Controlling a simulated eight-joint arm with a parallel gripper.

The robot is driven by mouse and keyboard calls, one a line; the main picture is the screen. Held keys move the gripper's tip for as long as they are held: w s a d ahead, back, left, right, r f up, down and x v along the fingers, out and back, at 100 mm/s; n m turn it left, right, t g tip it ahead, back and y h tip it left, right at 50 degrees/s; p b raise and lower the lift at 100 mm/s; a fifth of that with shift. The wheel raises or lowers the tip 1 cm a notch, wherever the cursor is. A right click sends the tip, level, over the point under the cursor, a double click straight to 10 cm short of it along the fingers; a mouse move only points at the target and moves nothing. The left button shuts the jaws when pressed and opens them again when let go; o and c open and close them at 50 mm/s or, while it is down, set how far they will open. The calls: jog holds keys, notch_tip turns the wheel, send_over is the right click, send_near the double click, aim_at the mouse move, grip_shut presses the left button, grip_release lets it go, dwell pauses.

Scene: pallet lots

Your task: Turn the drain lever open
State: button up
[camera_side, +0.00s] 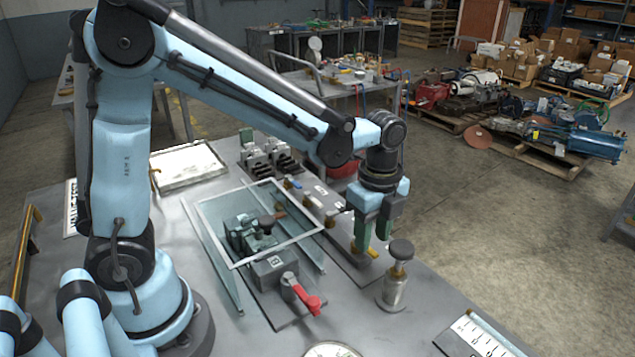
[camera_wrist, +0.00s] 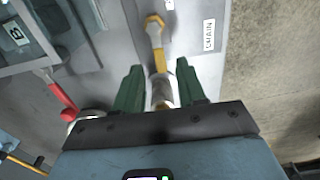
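The drain lever (camera_wrist: 158,58) is a yellow handle running from a brass hex nut toward my gripper in the wrist view. A white label beside it, printed sideways, appears to read DRAIN (camera_wrist: 209,35). In the side view a bit of the yellow lever (camera_side: 372,252) shows below my gripper (camera_side: 376,236). My gripper has two green fingers pointing down. In the wrist view my gripper (camera_wrist: 160,88) is open, with one finger on each side of the lever's near end. A gap shows on both sides, and I cannot tell whether either finger touches.
A red-handled lever (camera_side: 300,293) sits on a grey block left of my gripper, by a clear framed panel (camera_side: 262,262). A metal cylinder with a dark knob (camera_side: 396,278) stands close in front of my gripper. A labelled plate (camera_side: 477,338) lies at the front right.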

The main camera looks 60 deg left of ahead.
jog(key=shift+f, duration=1.05)
jog(key=shift+c, duration=0.2)
grip_shut()
